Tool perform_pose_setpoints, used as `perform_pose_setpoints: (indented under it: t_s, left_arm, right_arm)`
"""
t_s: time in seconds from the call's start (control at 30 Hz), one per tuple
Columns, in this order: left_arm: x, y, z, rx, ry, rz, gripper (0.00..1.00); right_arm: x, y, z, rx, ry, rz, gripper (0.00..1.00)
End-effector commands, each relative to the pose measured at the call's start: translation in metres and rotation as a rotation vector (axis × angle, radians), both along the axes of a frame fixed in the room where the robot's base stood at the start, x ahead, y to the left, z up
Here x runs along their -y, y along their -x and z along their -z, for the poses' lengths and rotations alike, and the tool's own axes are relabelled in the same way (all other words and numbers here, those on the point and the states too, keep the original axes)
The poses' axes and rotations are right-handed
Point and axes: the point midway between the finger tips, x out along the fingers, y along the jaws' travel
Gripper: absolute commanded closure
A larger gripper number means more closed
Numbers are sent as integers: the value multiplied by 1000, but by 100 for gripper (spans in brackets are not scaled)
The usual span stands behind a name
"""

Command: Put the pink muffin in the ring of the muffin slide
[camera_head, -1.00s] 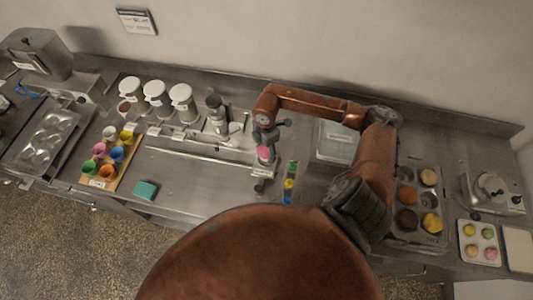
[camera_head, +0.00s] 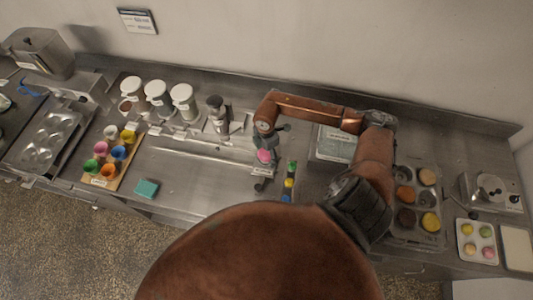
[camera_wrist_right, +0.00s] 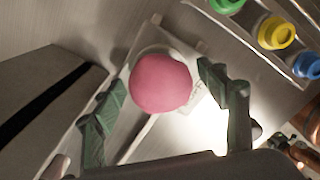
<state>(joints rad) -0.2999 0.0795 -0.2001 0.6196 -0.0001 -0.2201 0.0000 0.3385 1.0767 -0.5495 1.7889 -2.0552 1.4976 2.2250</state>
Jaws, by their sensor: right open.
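The pink muffin (camera_head: 264,156) stands on the muffin slide (camera_head: 259,170), a pale metal piece with a small label, on the steel counter. In the right wrist view the muffin (camera_wrist_right: 160,83) is a smooth pink dome, with the pale slide (camera_wrist_right: 196,50) around and behind it. The muffin hides most of the ring, so I cannot tell how fully it is seated. My right gripper (camera_wrist_right: 168,98) is open, one green finger on each side of the muffin, with gaps visible. In the head view this gripper (camera_head: 268,140) is just above the muffin. My left gripper is not in view.
A rack of coloured pots (camera_head: 289,182) stands close to the slide's right. A lidded box (camera_head: 335,143) and a muffin tin (camera_head: 416,238) are farther right. White-lidded jars (camera_head: 157,92) stand at back left. The counter left of the slide is largely clear, with a teal block (camera_head: 146,188).

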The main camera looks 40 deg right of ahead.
Motion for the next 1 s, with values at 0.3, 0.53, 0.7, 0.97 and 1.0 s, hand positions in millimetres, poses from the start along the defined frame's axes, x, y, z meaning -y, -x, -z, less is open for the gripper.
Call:
perform_pose_setpoints:
  t_s: [0.3,0.53,0.7,0.97,1.0]
  left_arm:
    - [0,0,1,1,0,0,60]
    - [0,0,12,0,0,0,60]
    - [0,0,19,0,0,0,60]
    - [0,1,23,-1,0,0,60]
    - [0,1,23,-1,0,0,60]
  right_arm:
    - [1,-2,-13,4,1,0,33]
    - [0,-2,-58,5,2,-2,33]
    - [1,-1,-92,4,2,0,33]
    - [0,-1,-121,2,1,-1,33]
    - [0,-1,-122,1,1,0,33]
